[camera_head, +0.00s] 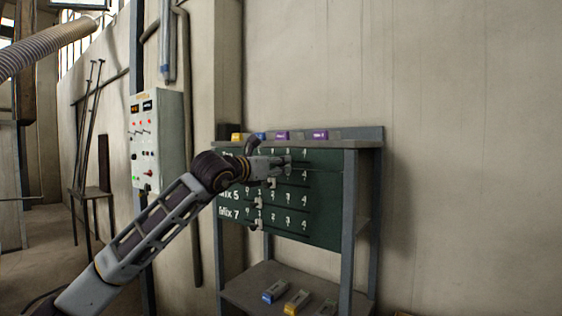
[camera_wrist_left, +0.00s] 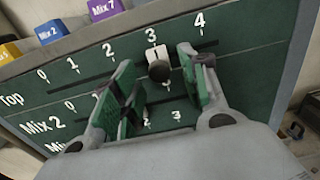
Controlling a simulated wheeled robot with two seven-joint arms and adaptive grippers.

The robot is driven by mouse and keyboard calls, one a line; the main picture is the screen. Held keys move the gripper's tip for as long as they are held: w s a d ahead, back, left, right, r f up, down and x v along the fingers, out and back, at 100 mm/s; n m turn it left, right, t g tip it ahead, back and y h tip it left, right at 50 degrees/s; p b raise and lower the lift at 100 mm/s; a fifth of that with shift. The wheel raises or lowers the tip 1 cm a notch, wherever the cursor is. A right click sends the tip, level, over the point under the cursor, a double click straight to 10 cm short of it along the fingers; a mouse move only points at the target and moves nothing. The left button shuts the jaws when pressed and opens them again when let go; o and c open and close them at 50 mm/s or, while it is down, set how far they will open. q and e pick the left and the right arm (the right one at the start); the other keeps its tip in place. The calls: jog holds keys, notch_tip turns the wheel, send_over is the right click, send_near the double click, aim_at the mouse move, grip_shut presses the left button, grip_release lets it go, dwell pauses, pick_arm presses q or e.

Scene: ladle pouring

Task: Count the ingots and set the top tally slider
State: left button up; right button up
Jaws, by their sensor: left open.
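The green tally board (camera_head: 318,215) has rows with number marks and slider slots. My left gripper (camera_head: 289,163) is at the board's upper rows. In the left wrist view the top slider (camera_wrist_left: 157,58), a white piece with a dark round knob, sits in the Top row under the 3. My left gripper (camera_wrist_left: 156,66) is open, with green-padded fingers on either side of this knob; contact cannot be told. Ingots stand on the stand's top: yellow (camera_head: 237,137), blue (camera_head: 260,136) marked Mix 2 in the wrist view, and purple (camera_head: 282,135) and (camera_head: 319,135). My right gripper is out of view.
The stand's lower shelf (camera_head: 245,281) holds a blue (camera_head: 274,291) and a yellow block (camera_head: 297,302), with a greenish one beside them. Lower sliders (camera_head: 257,203) sit near the left of their rows. A control box (camera_head: 158,140) hangs left. Bare wall is right.

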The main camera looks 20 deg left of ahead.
pick_arm(q)
jog(key=shift+p+x, duration=0.3)
jog(key=shift+x, duration=0.9)
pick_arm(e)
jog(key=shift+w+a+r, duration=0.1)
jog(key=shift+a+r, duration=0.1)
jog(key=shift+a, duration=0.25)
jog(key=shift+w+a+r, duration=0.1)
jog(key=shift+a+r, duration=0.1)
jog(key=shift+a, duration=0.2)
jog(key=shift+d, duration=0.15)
pick_arm(q)
grip_shut()
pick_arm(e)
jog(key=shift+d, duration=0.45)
